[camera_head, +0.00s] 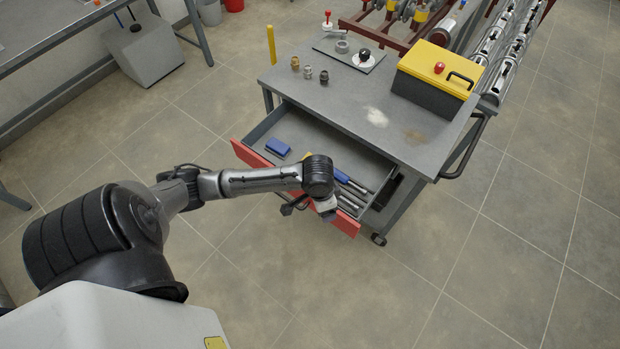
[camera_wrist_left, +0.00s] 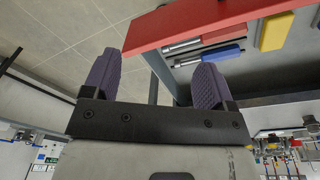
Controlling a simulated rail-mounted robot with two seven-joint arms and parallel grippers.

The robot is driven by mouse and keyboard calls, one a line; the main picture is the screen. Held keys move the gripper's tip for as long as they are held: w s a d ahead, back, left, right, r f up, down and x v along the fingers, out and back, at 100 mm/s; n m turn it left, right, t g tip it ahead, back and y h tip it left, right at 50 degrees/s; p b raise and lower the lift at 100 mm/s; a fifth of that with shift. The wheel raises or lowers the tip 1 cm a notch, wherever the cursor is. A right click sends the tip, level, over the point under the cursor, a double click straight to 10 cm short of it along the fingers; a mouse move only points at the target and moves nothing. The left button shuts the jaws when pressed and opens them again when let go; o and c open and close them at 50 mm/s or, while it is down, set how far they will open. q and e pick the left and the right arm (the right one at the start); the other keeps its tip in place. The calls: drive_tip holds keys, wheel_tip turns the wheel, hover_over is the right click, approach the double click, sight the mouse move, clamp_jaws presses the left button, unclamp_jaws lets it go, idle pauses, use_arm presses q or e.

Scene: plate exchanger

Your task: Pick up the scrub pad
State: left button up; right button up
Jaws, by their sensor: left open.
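The scrub pad (camera_head: 278,147) is a small blue block lying flat in the left part of the open drawer (camera_head: 330,142) in the head view. My left arm reaches over the red drawer front, to the right of the pad. My left gripper (camera_wrist_left: 155,62) shows in the left wrist view with two purple fingers spread apart and nothing between them. It is apart from the pad. The head view mostly hides its fingers behind the wrist. A yellow block (camera_wrist_left: 275,30) shows in the left wrist view; I cannot tell whether it is part of the pad.
Tools with blue and metal handles (camera_head: 352,184) lie in the drawer beside my wrist. The red drawer front (camera_head: 252,156) forms a raised edge. A yellow and black toolbox (camera_head: 435,78) and small fittings (camera_head: 308,72) stand on the cart top. The floor before the cart is clear.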

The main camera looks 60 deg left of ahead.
use_arm(q)
drive_tip(key=w+a+f+n+g+y+b, duration=0.1)
drive_tip(key=w+a+f+n+b, duration=0.15)
drive_tip(key=a+b, duration=0.4)
drive_tip(key=w+a+f+n+b, duration=0.1)
drive_tip(key=w+a+f+b, duration=0.35)
drive_tip(key=a, duration=0.25)
drive_tip(key=n+b, duration=0.4)
drive_tip(key=b, duration=0.7)
hover_over(306, 155)
drive_tip(key=s+d, duration=0.2)
drive_tip(key=d, duration=0.1)
drive_tip(key=shift+m, duration=0.25)
drive_tip(key=f, duration=0.5)
drive_tip(key=shift+w+f, duration=0.25)
drive_tip(key=shift+f, duration=0.6)
wheel_tip(306, 155, down, 4)
drive_tip(key=b, duration=0.3)
drive_tip(key=shift+a+f, duration=0.1)
drive_tip(key=shift+a, duration=0.05)
drive_tip(key=shift+f+b, duration=0.35)
drive_tip(key=shift+f, duration=0.15)
drive_tip(key=shift+c, duration=0.5)
drive_tip(key=c, duration=0.6)
use_arm(e)
wheel_tip(306, 155, down, 28)
drive_tip(key=shift+a+f, duration=0.15)
drive_tip(key=shift+f, duration=0.1)
